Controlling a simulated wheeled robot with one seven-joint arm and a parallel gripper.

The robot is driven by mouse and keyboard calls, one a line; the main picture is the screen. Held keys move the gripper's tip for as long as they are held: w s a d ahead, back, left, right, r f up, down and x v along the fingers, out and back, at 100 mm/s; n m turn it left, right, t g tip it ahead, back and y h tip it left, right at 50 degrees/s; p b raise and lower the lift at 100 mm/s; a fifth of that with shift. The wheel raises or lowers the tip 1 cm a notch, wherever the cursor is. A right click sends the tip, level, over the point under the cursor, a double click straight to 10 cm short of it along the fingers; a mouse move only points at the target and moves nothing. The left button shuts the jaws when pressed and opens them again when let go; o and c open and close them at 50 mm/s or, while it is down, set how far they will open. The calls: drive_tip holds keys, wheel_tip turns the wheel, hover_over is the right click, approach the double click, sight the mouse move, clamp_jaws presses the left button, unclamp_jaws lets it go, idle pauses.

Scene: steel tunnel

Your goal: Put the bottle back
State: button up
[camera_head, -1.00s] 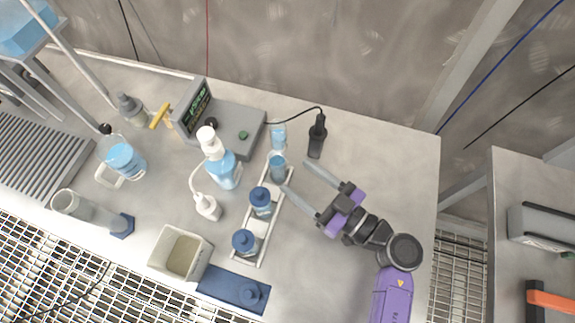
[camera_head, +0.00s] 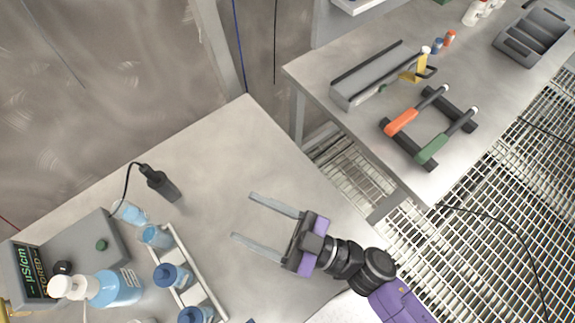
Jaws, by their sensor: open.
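A white bottle rack (camera_head: 184,262) stands on the bench at the lower left, partly cut off by the frame. An uncapped clear bottle with blue liquid (camera_head: 155,238) stands upright at its far end. Two blue-capped bottles, one nearer the middle (camera_head: 172,277) and one at the bottom edge (camera_head: 196,315), stand in the same row. Another small clear vessel with pale blue liquid (camera_head: 129,212) stands just beyond the rack. My gripper (camera_head: 242,216) is open and empty, to the right of the rack, its fingers pointing left and clear of the bottles.
A grey meter (camera_head: 65,263) and a white-topped wash bottle (camera_head: 112,288) stand left of the rack. A black probe (camera_head: 160,183) is behind it. The bench right of the rack is bare. A second bench (camera_head: 350,130) carries a grey tray, tools and small bottles.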

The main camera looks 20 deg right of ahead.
drive_tip(key=s+d+r+m+h, duration=0.2)
drive_tip(key=s+d+m+h, duration=0.7)
drive_tip(key=s+d+h, duration=0.5)
drive_tip(key=d, duration=0.3)
drive_tip(key=shift+s+d+r+h, duration=0.25)
drive_tip(key=shift+s+d+h, duration=0.15)
